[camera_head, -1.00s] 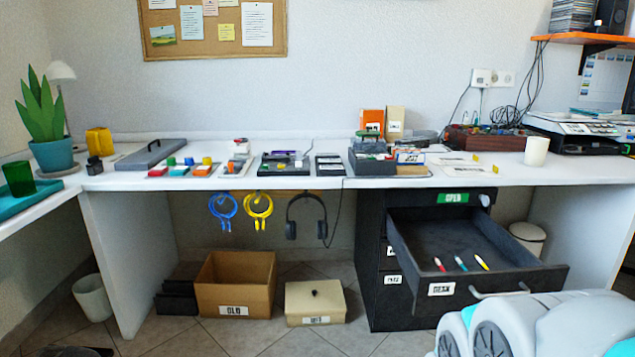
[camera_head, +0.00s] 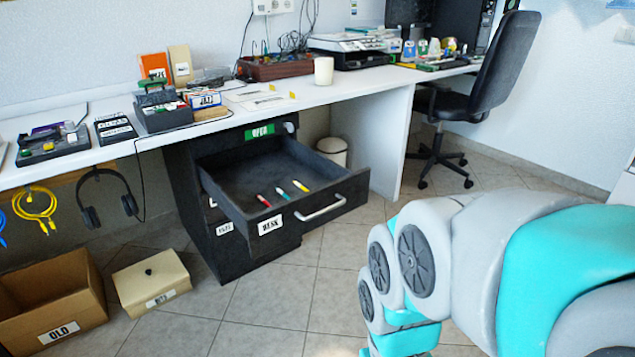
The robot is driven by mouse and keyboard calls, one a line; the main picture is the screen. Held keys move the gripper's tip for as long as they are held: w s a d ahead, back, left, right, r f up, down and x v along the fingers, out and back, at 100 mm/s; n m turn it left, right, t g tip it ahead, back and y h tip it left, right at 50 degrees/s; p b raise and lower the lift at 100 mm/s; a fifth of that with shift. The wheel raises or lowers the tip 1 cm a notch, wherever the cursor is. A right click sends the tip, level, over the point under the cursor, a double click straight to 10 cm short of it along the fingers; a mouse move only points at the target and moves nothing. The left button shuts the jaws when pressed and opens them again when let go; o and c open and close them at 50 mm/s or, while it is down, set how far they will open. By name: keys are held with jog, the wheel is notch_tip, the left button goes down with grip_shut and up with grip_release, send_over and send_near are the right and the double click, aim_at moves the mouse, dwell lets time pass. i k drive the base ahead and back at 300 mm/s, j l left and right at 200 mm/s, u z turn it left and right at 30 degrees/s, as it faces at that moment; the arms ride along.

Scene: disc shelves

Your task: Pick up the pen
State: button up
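Three pens lie apart inside the open top drawer (camera_head: 225,176) of the dark cabinet under the desk. One is a red pen (camera_head: 264,201), one a teal pen (camera_head: 282,193) and one a yellow pen (camera_head: 300,186), each with a white part. They lie near the drawer's front wall, which bears a label and a metal handle. My gripper is not in view. Only part of my grey and teal arm shows at the lower right, to the right of the drawer and apart from it.
A cardboard box (camera_head: 50,292) and a beige box (camera_head: 151,281) stand on the floor at left. An office chair (camera_head: 480,95) stands at the right. A white bin (camera_head: 331,150) is behind the drawer. The tiled floor before the cabinet is clear.

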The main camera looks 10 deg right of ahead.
aim_at(259, 197)
jog(key=i+u, duration=0.2)
jog(key=i, duration=0.55)
jog(key=i+l+u, duration=0.2)
jog(key=i, duration=0.5)
jog(key=j, duration=0.1)
